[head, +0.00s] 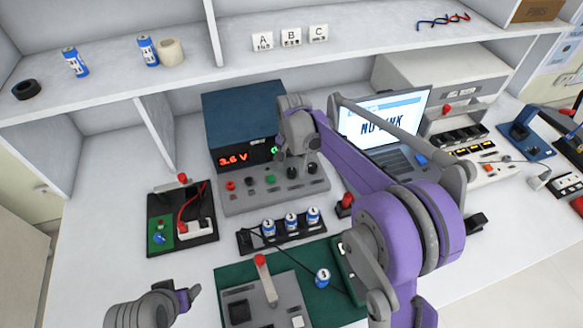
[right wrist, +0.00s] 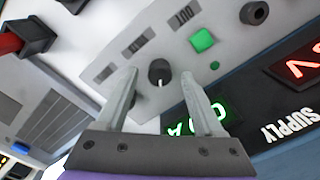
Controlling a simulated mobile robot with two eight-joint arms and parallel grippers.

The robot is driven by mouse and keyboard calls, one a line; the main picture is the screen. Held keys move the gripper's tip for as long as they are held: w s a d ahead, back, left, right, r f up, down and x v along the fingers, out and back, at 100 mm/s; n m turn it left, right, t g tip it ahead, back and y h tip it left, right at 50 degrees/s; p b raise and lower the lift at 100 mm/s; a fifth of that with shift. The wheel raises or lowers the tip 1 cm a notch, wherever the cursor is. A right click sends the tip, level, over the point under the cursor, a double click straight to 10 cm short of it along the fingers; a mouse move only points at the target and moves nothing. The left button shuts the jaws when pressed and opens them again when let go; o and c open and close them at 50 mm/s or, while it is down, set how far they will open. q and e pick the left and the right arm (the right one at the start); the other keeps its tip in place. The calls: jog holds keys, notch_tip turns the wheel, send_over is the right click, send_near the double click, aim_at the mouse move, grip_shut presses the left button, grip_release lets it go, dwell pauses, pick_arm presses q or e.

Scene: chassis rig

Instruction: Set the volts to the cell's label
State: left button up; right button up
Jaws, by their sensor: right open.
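The power supply (head: 241,112) is a dark blue box whose red display (head: 233,160) reads 3.6 V. A grey control panel (head: 240,204) lies in front of it. My right gripper (head: 298,165) is over this panel. In the right wrist view my right gripper (right wrist: 160,84) is open, its fingers either side of a small black knob (right wrist: 160,71); contact cannot be told. Several blue-and-white cells show: some in a black holder (head: 290,236), one loose cell (head: 322,277) on the green mat (head: 345,309). Their labels are too small to read. My left gripper (head: 188,297) is at lower left, its jaws unclear.
Cards marked A, B and C (head: 291,37), two cells and tape rolls sit on the shelf (head: 225,75). A laptop (head: 385,125) stands behind my right arm. A black tray (head: 182,240) with a red lead lies left. A grey fixture with a red-topped lever (head: 264,278) is in front.

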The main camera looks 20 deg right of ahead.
aim_at(292, 171)
pick_arm(q)
jog(key=shift+r+p, duration=0.45)
jog(key=shift+r, duration=0.05)
pick_arm(e)
notch_tip(292, 171, up, 10)
jog(key=shift+s+f, duration=0.2)
